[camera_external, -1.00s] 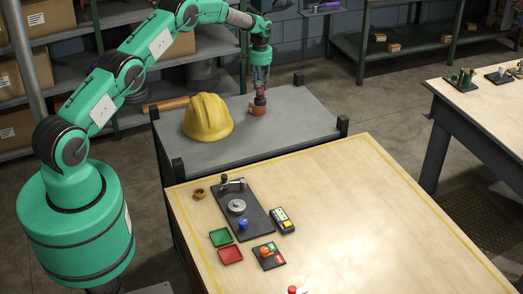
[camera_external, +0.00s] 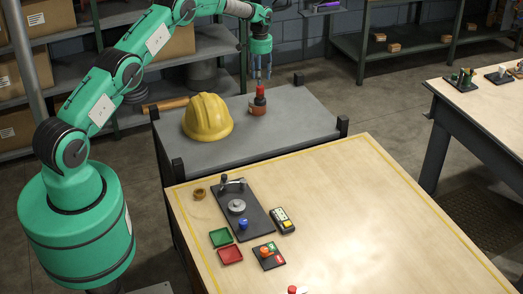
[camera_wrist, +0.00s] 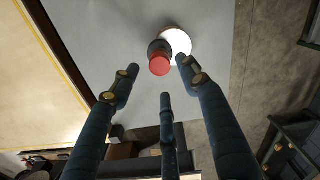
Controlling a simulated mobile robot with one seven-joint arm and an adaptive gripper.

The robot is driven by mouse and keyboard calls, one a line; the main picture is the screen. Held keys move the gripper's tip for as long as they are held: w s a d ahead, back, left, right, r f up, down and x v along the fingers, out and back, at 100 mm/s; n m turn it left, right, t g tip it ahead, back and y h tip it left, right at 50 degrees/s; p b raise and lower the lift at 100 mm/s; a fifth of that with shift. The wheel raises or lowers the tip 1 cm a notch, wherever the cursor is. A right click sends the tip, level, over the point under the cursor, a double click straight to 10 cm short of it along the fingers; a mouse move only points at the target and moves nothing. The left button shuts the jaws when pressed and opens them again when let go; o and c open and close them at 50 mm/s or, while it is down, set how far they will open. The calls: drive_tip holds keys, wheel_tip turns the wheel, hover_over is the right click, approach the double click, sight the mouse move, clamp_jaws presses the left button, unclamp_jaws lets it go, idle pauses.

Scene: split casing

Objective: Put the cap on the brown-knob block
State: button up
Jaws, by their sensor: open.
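A small upright piece with a red top (camera_external: 260,90), a dark middle and a reddish-brown lower part (camera_external: 257,108) stands on the grey cart top. I take the red top as the cap; I cannot tell for certain that the piece under it is the brown-knob block. In the wrist view the red top (camera_wrist: 159,65) sits over a dark part (camera_wrist: 157,47), beside a white round patch (camera_wrist: 176,42). My gripper (camera_external: 262,76) is above it, pointing down, open and empty. Its three fingers (camera_wrist: 160,76) are spread and apart from the red top.
A yellow hard hat (camera_external: 208,117) lies left of the piece on the cart (camera_external: 290,125), which has dark corner posts. The wooden table (camera_external: 350,220) in front holds a dark fixture plate (camera_external: 258,222), green and red trays (camera_external: 220,237) and a brown ring (camera_external: 199,193).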

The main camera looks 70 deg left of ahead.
wheel_tip(320, 180, up, 7)
drive_tip(key=shift+b, duration=0.35)
idle(0.6)
